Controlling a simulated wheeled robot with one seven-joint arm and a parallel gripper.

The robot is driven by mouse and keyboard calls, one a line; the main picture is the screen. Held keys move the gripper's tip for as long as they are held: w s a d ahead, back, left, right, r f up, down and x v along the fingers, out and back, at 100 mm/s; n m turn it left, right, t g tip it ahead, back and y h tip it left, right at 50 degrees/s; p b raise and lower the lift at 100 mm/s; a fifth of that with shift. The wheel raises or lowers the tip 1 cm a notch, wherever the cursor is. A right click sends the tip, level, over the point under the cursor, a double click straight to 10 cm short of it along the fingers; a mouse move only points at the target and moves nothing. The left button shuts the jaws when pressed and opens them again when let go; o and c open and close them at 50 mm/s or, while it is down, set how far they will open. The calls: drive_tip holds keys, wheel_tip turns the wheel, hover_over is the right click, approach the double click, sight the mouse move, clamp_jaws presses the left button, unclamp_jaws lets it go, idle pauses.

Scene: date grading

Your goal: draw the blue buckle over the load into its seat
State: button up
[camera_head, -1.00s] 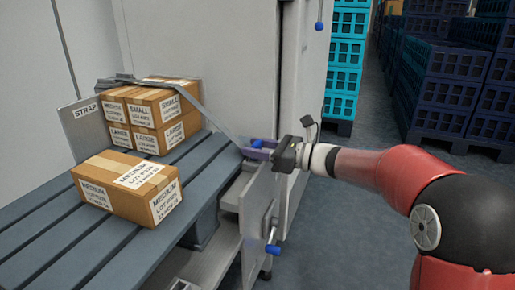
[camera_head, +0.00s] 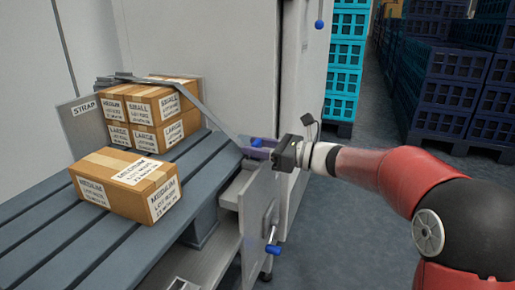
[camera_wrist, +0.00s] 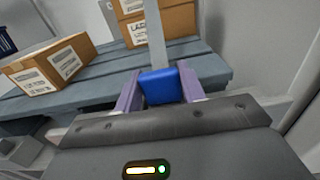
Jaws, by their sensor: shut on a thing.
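The blue buckle (camera_wrist: 161,87) is between the two purple fingers of my gripper (camera_wrist: 158,92) in the wrist view, and the fingers are shut on it. In the head view my gripper (camera_head: 260,152) is at the right edge of the slatted deck, and the buckle is mostly hidden there. A grey strap (camera_head: 205,110) runs from the buckle up over the load of stacked cartons (camera_head: 155,108) to the back left. It also shows in the wrist view (camera_wrist: 154,35). The seat cannot be told for certain.
A single MEDIUM carton (camera_head: 125,187) lies on the slatted deck (camera_head: 75,245) in front of the stack. A STRAP plate (camera_head: 80,118) stands at the left. A grey panel with a blue-tipped handle (camera_head: 247,246) is below my gripper. Teal crates (camera_head: 345,65) stand behind on the right.

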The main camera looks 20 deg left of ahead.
drive_tip(key=o, duration=1.1)
